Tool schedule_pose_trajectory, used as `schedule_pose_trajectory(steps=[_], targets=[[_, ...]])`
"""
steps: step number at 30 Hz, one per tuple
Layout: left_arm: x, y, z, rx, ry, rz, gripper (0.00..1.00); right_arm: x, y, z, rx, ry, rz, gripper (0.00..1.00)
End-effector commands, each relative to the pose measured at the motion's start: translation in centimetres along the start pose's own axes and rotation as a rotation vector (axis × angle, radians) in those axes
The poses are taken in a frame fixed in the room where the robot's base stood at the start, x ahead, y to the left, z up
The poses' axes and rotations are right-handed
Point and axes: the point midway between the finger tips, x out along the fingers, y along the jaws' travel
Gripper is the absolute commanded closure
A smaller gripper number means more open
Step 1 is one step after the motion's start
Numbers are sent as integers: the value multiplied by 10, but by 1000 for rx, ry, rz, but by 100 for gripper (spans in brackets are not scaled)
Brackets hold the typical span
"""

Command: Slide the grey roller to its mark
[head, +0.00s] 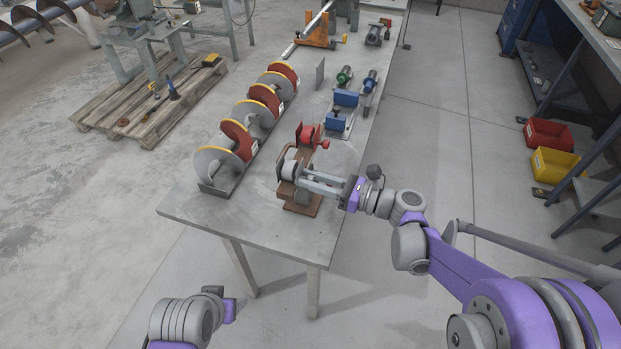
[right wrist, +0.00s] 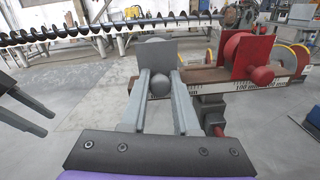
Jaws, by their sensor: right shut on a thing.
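The grey roller (head: 288,169) sits on a rust-brown rail (head: 302,208) near the table's front. In the right wrist view the grey roller (right wrist: 157,55) shows as a grey upright plate with a round grey knob. My right gripper (head: 290,172) reaches in from the right. Its long fingers (right wrist: 160,88) are shut on the roller's knob. A red roller (head: 307,134) with a red knob (right wrist: 262,75) sits farther along the rail. A pale strip with dark marks (right wrist: 275,87) runs along the rail's side; I cannot tell which mark is meant. My left gripper (right wrist: 28,108) is empty, its fingers apart, off the table's front.
Grey, red and yellow auger flights (head: 222,165) stand in a row left of the rail. A blue-jawed vise (head: 341,112) and green and blue tools stand behind it. The table (head: 255,225) is bare at its front edge. Red and yellow bins (head: 555,165) are off to the right.

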Motion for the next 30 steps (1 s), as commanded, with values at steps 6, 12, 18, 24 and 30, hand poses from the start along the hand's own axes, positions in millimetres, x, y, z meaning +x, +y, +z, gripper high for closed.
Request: schedule_pose_trajectory(steps=[6,12,18,24,30], targets=[[0,0,0,0,0,0,36,0,0,0,0,0,-1,100],[0,0,0,0,0,0,36,0,0,0,0,0,-1,100],[0,0,0,0,0,0,36,0,0,0,0,0,-1,100],[0,0,0,0,0,0,36,0,-5,0,0,0,-2,100],[3,0,2,0,-1,0,36,2,-36,5,0,0,-3,100]])
